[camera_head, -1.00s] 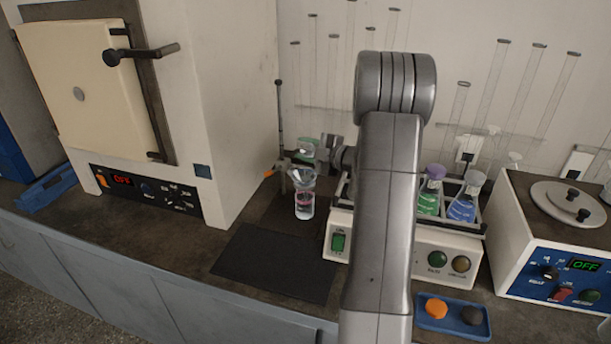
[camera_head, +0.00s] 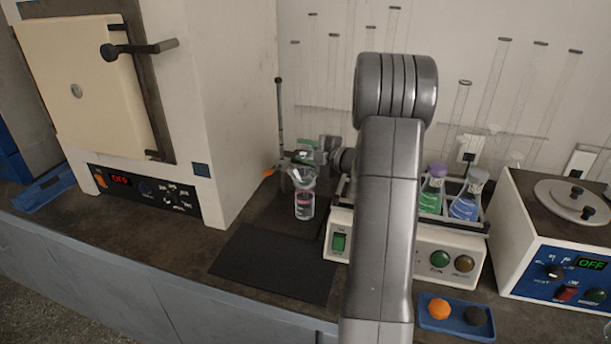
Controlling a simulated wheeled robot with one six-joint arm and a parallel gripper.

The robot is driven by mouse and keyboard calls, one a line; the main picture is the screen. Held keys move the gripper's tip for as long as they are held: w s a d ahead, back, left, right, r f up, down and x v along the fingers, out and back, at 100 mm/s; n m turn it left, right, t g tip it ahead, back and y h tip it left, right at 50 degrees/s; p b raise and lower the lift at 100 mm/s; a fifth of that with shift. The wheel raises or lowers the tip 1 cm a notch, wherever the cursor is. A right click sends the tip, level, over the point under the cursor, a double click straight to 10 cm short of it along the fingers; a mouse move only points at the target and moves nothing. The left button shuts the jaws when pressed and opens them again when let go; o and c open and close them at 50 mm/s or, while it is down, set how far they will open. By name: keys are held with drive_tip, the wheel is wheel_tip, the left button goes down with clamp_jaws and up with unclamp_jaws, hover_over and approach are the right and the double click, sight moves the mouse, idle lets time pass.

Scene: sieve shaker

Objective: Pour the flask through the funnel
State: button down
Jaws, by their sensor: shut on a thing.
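A clear glass funnel (camera_head: 302,178) sits in a stand (camera_head: 281,130) with a thin upright rod, left of the shaker. Under the funnel stands a clear beaker (camera_head: 304,206) with a pinkish band. My gripper (camera_head: 322,150) is just above and behind the funnel, shut on a flask (camera_head: 305,153) with green in it. The flask appears tilted over the funnel; its mouth is too small to make out. My arm hides part of the shaker (camera_head: 338,221).
Two capped flasks, one green (camera_head: 432,190) and one blue (camera_head: 466,200), stand in the shaker rack. A dark mat (camera_head: 272,264) lies clear in front. A blue tray (camera_head: 455,327) holds orange and black stoppers. A furnace (camera_head: 95,90) stands left.

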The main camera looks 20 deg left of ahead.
drive_tip(key=shift+r+n+b, duration=0.1)
drive_tip(key=shift+n+b, duration=0.7)
drive_tip(key=shift+b, duration=1)
drive_tip(key=shift+s+a+r+n+t+b, duration=0.15)
drive_tip(key=shift+n+b, duration=0.6)
drive_tip(key=shift+b, duration=0.8)
drive_tip(key=shift+s+d+r+n+t+b, duration=0.1)
drive_tip(key=shift+r+n+t+b, duration=0.15)
drive_tip(key=shift+n+b, duration=0.9)
idle(2.7)
drive_tip(key=shift+r+m+p, duration=0.2)
drive_tip(key=shift+m+p, duration=0.1)
drive_tip(key=shift+m, duration=0.3)
drive_tip(key=shift+w+r+m+p, duration=0.15)
drive_tip(key=shift+m+p, duration=0.25)
drive_tip(key=shift+p, duration=0.75)
drive_tip(key=shift+w+m+p, duration=0.1)
drive_tip(key=shift+m+p, duration=0.3)
drive_tip(key=shift+p, duration=0.4)
drive_tip(key=shift+f, duration=0.6)
drive_tip(key=shift+g, duration=0.3)
drive_tip(key=shift+m+p, duration=0.5)
drive_tip(key=shift+p, duration=0.45)
